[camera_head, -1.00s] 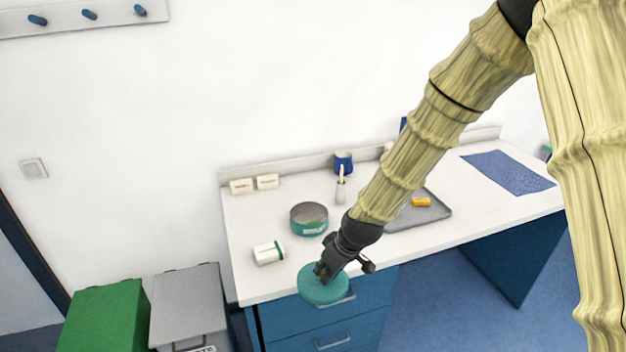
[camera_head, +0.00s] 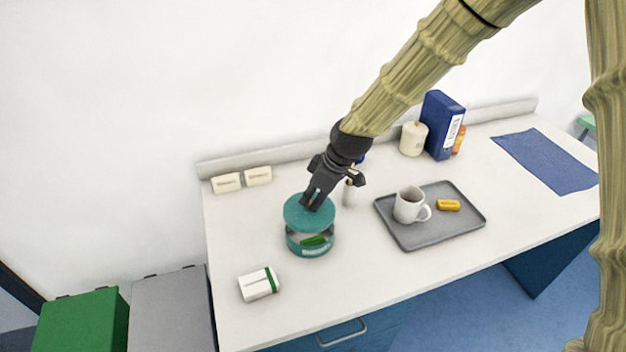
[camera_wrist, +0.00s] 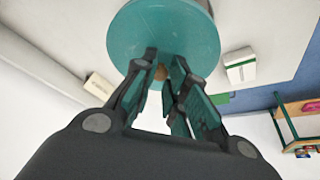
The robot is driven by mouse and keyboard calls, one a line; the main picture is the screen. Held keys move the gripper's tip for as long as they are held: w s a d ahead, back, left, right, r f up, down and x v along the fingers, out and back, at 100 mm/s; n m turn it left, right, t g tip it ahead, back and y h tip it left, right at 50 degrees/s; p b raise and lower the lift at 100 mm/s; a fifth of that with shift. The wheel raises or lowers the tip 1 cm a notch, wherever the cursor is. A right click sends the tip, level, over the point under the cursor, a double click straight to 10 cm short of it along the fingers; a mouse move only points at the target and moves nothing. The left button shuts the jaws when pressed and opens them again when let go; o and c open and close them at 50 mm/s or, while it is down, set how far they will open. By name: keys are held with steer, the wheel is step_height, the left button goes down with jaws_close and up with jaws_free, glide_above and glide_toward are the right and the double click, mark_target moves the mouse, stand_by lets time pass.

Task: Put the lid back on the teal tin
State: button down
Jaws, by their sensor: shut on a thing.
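The teal tin (camera_head: 313,246) stands on the white counter, left of the grey tray. My gripper (camera_head: 310,207) is shut on the lid (camera_head: 296,212), a round teal disc, holding it by its small knob at the centre. The lid is over the tin's mouth and looks slightly tilted in the head view. Part of the tin's inner wall shows below the lid, so the lid seems apart from the rim. In the wrist view the lid (camera_wrist: 150,32) lies beyond the fingertips (camera_wrist: 162,72) and hides most of the tin.
A white box with a green stripe (camera_head: 259,284) lies in front of the tin. The grey tray (camera_head: 415,237) holds a white mug (camera_head: 408,204) and a yellow item (camera_head: 448,205).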

mark_target(314, 215)
steer(key=shift+w, duration=0.15)
steer(key=shift+s+f+b, duration=0.2)
steer(key=shift+s+b, duration=0.35)
steer(key=shift+s, duration=0.4)
steer(key=w+f, duration=0.1)
steer(key=f+b, duration=0.1)
steer(key=f, duration=0.1)
steer(key=shift+w, duration=0.35)
steer(key=shift+s+f+b, duration=0.1)
steer(key=shift+f+b, duration=0.2)
steer(key=shift+b, duration=0.1)
steer(key=shift+s+f, duration=0.25)
steer(key=shift+s, duration=0.15)
steer(key=shift+w+f+b, duration=0.3)
steer(key=shift+f+b, duration=0.15)
steer(key=shift+f, duration=0.35)
steer(key=shift+s+r, duration=0.1)
steer(key=shift+s, duration=0.05)
steer(key=shift+r, duration=0.1)
steer(key=shift+f+p, duration=0.2)
steer(key=shift+p, duration=0.15)
